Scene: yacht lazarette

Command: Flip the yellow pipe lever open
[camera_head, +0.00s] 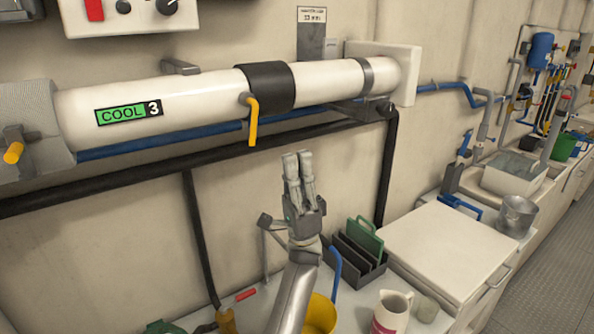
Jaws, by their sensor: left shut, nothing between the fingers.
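The yellow pipe lever (253,121) hangs downward from a black collar (267,87) on the white pipe (190,96), which carries a green "COOL 3" label. My left gripper (298,155) points upward, below and to the right of the lever. Its fingers are together and empty, and it appears apart from the lever in the picture. How far it stands from the wall I cannot tell. A second yellow handle (14,153) sits on a fitting at the far left. My right gripper does not show.
A blue pipe (160,142) and a dark pipe (120,182) run below the white one. On the counter are a dark rack (352,262), a yellow bucket (320,315), a jug (391,312) and a white lidded box (440,242).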

